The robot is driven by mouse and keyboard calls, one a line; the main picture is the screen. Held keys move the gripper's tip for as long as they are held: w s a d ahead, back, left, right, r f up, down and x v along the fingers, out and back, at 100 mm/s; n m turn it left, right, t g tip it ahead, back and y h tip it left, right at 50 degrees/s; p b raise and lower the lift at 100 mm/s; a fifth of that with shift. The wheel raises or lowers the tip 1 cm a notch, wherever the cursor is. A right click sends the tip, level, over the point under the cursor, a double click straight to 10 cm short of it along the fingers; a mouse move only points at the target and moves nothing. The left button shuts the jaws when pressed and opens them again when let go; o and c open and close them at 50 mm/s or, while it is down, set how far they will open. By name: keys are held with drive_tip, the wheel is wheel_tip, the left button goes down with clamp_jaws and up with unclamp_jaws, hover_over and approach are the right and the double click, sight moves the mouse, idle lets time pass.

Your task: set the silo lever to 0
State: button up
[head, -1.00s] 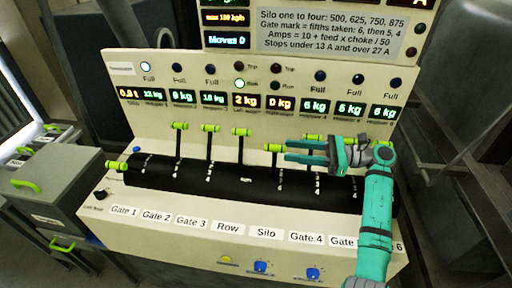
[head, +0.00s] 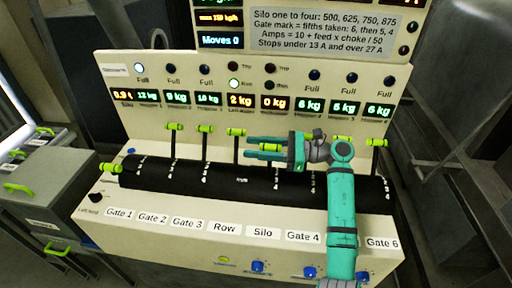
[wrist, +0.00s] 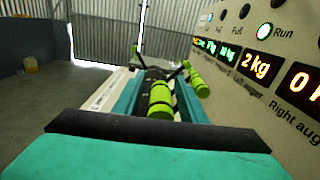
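The silo lever's lime-green handle (head: 268,149) is above the Silo label (head: 263,232) in the head view, largely covered by my gripper. My gripper (head: 250,147) points left, its two teal fingers apart, one above and one below the handle. In the wrist view a lime-green handle (wrist: 160,100), seemingly the silo lever's, lies between the open fingers (wrist: 158,92). Gaps to the fingers are small, and contact cannot be told. The silo scale marks are too small to read surely.
The row lever handle (head: 236,132) stands just left of my fingertips. Gate 3 (head: 205,129) and gate 2 (head: 173,126) handles stand further left; the gate 1 handle (head: 110,168) sits lower.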

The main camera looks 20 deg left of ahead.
clamp_jaws()
drive_tip(key=shift+w+a+f+m, duration=0.15)
drive_tip(key=shift+w+m, duration=0.2)
drive_tip(key=shift+w, duration=0.25)
drive_tip(key=shift+w+a+r+m, duration=0.15)
drive_tip(key=shift+w+m, duration=0.2)
drive_tip(key=shift+w, duration=0.2)
drive_tip(key=shift+f, duration=0.1)
unclamp_jaws()
drive_tip(key=v, duration=1)
drive_tip(key=shift+d, duration=0.4)
drive_tip(key=shift+w, duration=0.1)
